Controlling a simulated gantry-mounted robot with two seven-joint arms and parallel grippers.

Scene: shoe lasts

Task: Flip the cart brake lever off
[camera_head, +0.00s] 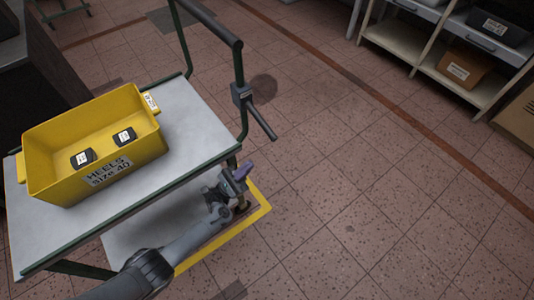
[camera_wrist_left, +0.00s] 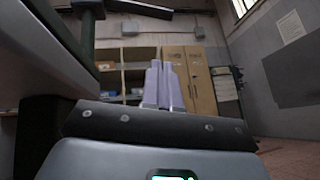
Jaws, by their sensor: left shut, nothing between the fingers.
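The cart (camera_head: 185,120) has a grey top and a green tube frame. A dark brake lever (camera_head: 262,120) sticks out from a grey bracket on the upright of its handle, angled down to the right in the head view. My left gripper (camera_head: 242,170) is beside the cart's near right corner, below the lever in the picture and apart from it. My right gripper is out of view.
A yellow bin (camera_head: 95,145) labelled heels, size 40, stands on the cart top. Yellow floor tape (camera_head: 255,215) runs by the cart. A shelf unit (camera_head: 440,65) with boxes stands at the back right. The tiled floor to the right is clear.

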